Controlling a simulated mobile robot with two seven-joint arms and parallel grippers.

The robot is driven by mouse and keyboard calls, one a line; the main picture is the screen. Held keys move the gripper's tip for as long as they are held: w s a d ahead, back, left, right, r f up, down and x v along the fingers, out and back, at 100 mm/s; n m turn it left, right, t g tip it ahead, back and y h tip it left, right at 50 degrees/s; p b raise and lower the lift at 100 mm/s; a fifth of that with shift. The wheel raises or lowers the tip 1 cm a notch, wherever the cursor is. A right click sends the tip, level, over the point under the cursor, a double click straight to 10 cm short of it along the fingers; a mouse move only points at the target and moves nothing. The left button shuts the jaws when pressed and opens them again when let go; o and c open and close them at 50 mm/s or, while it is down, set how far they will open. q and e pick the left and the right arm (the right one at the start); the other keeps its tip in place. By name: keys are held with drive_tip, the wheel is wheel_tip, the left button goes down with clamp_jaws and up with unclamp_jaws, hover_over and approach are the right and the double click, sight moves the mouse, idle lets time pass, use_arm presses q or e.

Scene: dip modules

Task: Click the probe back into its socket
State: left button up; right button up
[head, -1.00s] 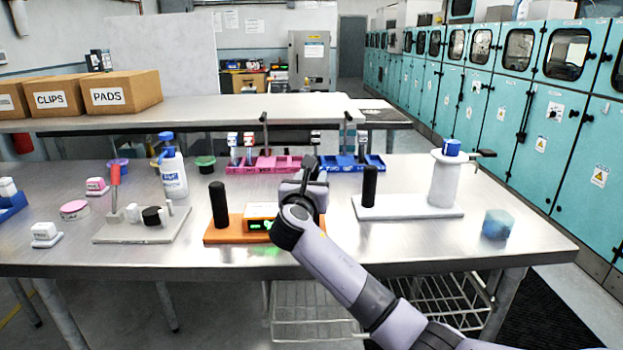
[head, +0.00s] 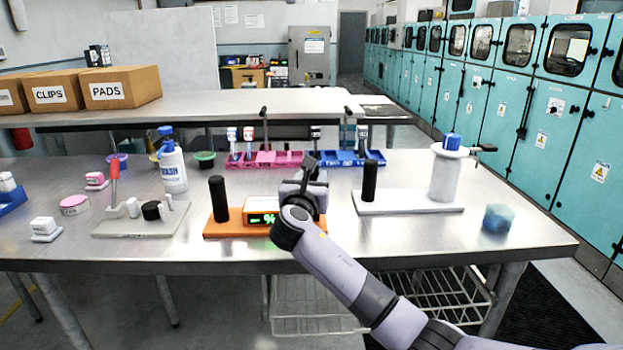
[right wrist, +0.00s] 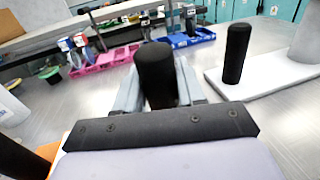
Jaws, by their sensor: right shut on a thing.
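The orange-based module (head: 228,229) stands at the front middle of the table, with a black post (head: 218,199) at its left and an orange meter box (head: 262,218) whose display glows green. My right gripper (head: 308,178) is at the right end of this module. In the right wrist view it is shut on the black cylindrical probe (right wrist: 157,75), which stands between its two grey fingers. The probe's lower end and the socket are hidden, so I cannot tell whether the probe is seated. My left gripper is not in view.
A white-based module (head: 410,203) with a black post (head: 370,182) and white cylinder (head: 447,178) stands to the right. A grey-based stand (head: 140,222) is at left. Pink (head: 264,159) and blue (head: 372,160) bins lie behind.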

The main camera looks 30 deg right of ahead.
drive_tip(key=shift+f, duration=0.8)
drive_tip(key=shift+c, duration=0.4)
drive_tip(key=o, duration=1.8)
drive_tip(key=shift+r+p, duration=0.35)
drive_tip(key=shift+r, duration=0.2)
wheel_tip(320, 180, up, 4)
drive_tip(key=p, duration=0.4)
drive_tip(key=shift+f, duration=0.2)
drive_tip(key=shift+r+p, duration=1.2)
drive_tip(key=shift+p, duration=0.2)
drive_tip(key=shift+r, duration=1)
